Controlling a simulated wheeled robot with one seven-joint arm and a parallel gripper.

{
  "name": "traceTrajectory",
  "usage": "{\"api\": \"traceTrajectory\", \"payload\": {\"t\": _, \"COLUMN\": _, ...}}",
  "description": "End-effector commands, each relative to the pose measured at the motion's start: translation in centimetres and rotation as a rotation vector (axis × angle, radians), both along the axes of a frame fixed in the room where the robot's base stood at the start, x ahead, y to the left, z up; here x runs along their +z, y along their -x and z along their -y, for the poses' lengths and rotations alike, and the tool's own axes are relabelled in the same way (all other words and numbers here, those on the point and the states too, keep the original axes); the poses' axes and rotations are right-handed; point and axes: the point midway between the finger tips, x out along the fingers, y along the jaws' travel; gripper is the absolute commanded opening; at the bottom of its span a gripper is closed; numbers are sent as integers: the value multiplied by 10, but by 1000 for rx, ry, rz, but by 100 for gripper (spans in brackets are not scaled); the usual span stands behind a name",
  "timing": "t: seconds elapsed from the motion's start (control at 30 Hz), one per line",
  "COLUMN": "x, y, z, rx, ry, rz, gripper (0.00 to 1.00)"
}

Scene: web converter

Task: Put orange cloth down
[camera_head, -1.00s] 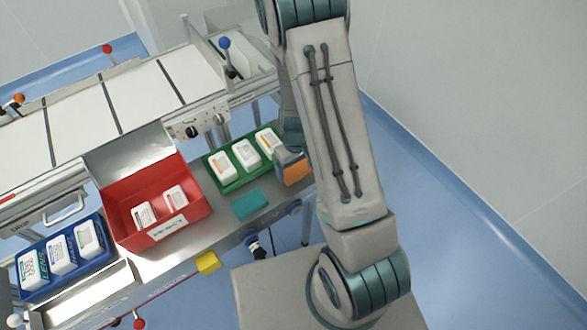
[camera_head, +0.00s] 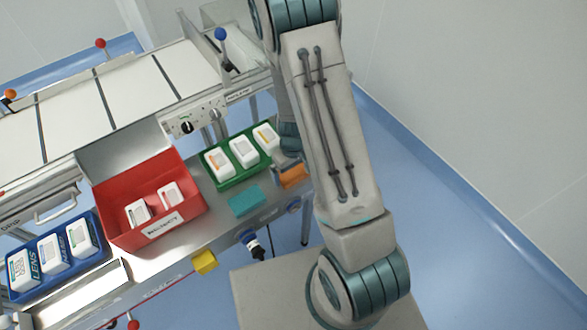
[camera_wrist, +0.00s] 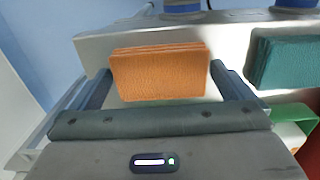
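The orange cloth (camera_wrist: 158,73) is a folded, layered block between the two fingers of my gripper (camera_wrist: 160,72) in the wrist view. The fingertips lie close against its left and right sides, and it looks held. In the head view, the orange cloth (camera_head: 293,176) shows beside my arm at the right end of the metal shelf (camera_head: 190,247), low over the surface or on it. Whether it touches the shelf is hard to tell. My arm hides much of my gripper there.
A teal folded cloth (camera_head: 246,200) lies just left of the orange one, and it also shows in the wrist view (camera_wrist: 290,62). Behind is a green tray (camera_head: 238,180) with white packs. A red bin (camera_head: 127,235) and a blue tray (camera_head: 60,275) stand further left.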

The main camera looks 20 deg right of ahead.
Motion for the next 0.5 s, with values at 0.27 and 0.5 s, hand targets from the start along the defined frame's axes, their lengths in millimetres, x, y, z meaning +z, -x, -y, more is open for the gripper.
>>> {"api": "traceTrajectory", "payload": {"t": 0.27, "x": 16, "y": -1, "z": 0, "rx": 0, "ry": 1, "rz": 4, "gripper": 100}}
{"api": "traceTrajectory", "payload": {"t": 0.5, "x": 60, "y": -1, "z": -1, "rx": 2, "ry": 0, "rz": 6, "gripper": 100}}
